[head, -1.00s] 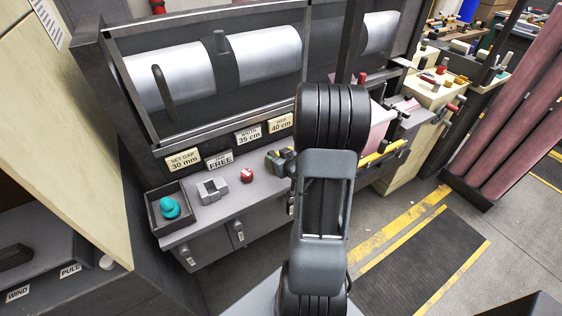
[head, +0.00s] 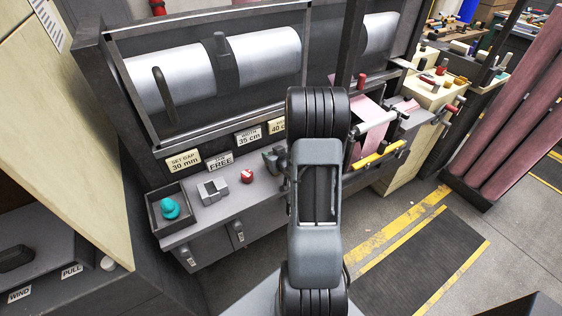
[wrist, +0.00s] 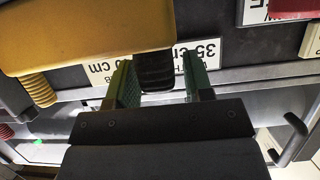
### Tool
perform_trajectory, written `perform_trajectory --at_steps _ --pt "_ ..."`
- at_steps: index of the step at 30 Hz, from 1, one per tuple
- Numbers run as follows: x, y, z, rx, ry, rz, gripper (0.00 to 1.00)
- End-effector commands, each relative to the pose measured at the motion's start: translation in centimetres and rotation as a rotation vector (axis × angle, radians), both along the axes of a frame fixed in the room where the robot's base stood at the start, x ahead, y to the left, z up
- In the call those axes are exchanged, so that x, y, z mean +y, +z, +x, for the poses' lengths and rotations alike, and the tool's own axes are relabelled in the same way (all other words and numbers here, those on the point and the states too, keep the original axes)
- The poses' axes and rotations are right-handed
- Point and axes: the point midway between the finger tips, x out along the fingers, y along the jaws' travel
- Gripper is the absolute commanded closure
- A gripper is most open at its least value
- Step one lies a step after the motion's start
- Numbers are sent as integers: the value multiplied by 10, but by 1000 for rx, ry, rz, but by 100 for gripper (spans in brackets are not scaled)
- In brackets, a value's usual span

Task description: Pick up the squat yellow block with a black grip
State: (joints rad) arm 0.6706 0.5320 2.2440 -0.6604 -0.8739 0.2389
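The yellow block (wrist: 75,38) fills the upper left of the wrist view. Its black ribbed grip (wrist: 155,72) sticks out between the two green-padded fingers of my gripper (wrist: 158,82). The fingers stand apart, one on each side of the grip, with a narrow gap showing at least on the right side. In the head view my arm hides the block, and only a dark grey-green part, probably of my gripper (head: 273,158), shows beside the arm above the grey ledge.
On the grey ledge (head: 225,222) stand a red knob (head: 247,176), a grey metal block (head: 212,190) and a dark tray (head: 160,228) holding a teal knob (head: 169,207). Label plates and big rollers (head: 265,58) rise behind. A yellow bar (head: 380,154) lies right of my arm.

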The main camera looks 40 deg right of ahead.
Motion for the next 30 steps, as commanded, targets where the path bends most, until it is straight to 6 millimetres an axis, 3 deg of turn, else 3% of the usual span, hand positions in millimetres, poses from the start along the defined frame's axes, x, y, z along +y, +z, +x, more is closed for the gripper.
perform_trajectory --at_steps 14,23,30 --pt "0 0 0 0 0 0 99" --pt "0 4 1 -5 1 -3 100" --pt "-1 37 1 -9 1 -6 100"
